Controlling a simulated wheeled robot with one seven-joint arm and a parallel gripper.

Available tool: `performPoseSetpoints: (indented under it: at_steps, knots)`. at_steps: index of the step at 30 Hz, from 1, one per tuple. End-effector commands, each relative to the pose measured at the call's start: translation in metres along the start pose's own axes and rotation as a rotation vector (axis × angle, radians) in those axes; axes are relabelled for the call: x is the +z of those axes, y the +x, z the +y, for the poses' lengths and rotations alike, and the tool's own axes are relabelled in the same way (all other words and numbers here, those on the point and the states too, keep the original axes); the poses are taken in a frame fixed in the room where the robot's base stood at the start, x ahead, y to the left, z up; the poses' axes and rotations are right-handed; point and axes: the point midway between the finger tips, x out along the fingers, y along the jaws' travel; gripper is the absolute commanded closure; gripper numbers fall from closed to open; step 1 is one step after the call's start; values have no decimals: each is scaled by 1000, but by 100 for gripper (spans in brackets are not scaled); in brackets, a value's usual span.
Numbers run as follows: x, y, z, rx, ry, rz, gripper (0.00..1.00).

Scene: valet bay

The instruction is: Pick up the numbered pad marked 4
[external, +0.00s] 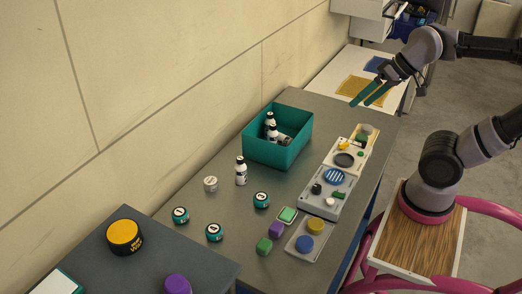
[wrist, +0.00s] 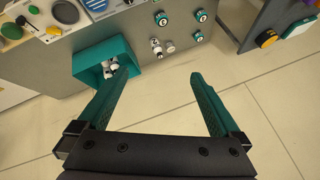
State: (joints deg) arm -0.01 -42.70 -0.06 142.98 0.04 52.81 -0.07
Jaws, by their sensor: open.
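Three round teal pads with black tops and white number discs stand on the grey table in the external view: one at left (external: 180,215), one nearest the camera (external: 214,232) and one at right (external: 261,200). The near one looks most like a 4, but the numerals are too small to read surely. The same pads show small at the top of the wrist view, with the near one at upper right (wrist: 202,15). My gripper (external: 360,103) is open and empty, high beyond the table's far end, well away from the pads. Its teal fingers (wrist: 161,76) show apart in the wrist view.
A teal bin (external: 288,157) holding bottles stands behind the pads. A white bottle (external: 241,175) and a small white cylinder (external: 210,184) stand nearby. Control panels (external: 318,208) line the right edge. Coloured blocks, including a purple one (external: 275,230), sit right of the pads.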

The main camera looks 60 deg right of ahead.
Motion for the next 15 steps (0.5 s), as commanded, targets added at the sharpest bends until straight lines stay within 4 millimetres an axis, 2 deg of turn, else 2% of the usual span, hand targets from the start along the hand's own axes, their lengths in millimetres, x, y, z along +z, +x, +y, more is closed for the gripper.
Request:
performPoseSetpoints:
  at_steps: [5, 15]
  knots:
    - [-2, 24, -17, -32, 72, -108, 0]
    - [-6, 118, -86, -155, 414, -493, 0]
